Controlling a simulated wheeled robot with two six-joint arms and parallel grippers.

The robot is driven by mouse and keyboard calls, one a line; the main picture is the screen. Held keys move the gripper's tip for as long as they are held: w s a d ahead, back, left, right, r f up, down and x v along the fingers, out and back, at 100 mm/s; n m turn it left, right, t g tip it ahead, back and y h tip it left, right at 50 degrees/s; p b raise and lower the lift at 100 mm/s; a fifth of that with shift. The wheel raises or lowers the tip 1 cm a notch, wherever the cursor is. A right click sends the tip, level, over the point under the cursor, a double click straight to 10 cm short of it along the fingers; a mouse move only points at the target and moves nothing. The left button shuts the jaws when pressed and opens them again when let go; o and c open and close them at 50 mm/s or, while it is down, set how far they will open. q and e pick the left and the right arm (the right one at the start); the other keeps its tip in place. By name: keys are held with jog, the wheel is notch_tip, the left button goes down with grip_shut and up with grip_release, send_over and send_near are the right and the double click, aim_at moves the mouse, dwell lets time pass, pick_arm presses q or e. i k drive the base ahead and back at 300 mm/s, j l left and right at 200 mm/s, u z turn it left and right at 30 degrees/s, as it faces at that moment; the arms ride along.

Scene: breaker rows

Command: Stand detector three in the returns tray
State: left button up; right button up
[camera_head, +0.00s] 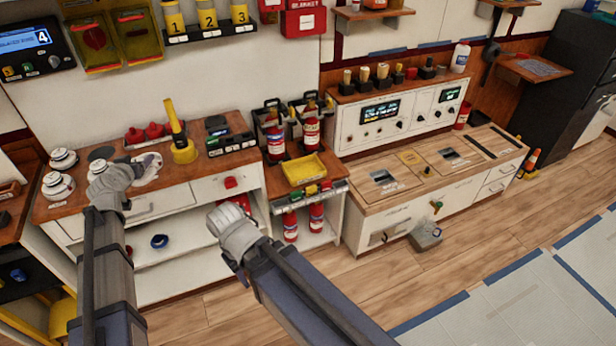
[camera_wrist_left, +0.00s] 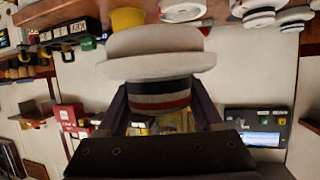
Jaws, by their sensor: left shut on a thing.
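My left gripper (camera_head: 132,174) is over the left counter, shut on a white round detector (camera_head: 149,166). In the left wrist view the held detector (camera_wrist_left: 160,52) has a wide white rim and a dark and red banded neck between the fingers. My right gripper (camera_head: 232,232) is low, before the cabinet.
A yellow cone-based tool (camera_head: 183,148) stands on the counter right of the held detector. Red pieces (camera_head: 150,131) lie behind it. Red extinguisher bottles (camera_head: 275,137) stand behind the yellow tray.

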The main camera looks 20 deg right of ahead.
aim_at(304, 172)
jog(key=z, duration=2.9)
jog(key=i+j+z, duration=0.2)
jog(key=i+j, duration=0.15)
jog(key=i, duration=0.15)
jog(key=i+j, duration=0.2)
jog(key=i, duration=0.3)
jog(key=i+j, duration=0.25)
jog(key=i, duration=0.3)
jog(key=i+j, duration=0.2)
jog(key=i, duration=1.3)
jog(key=u, duration=3.25)
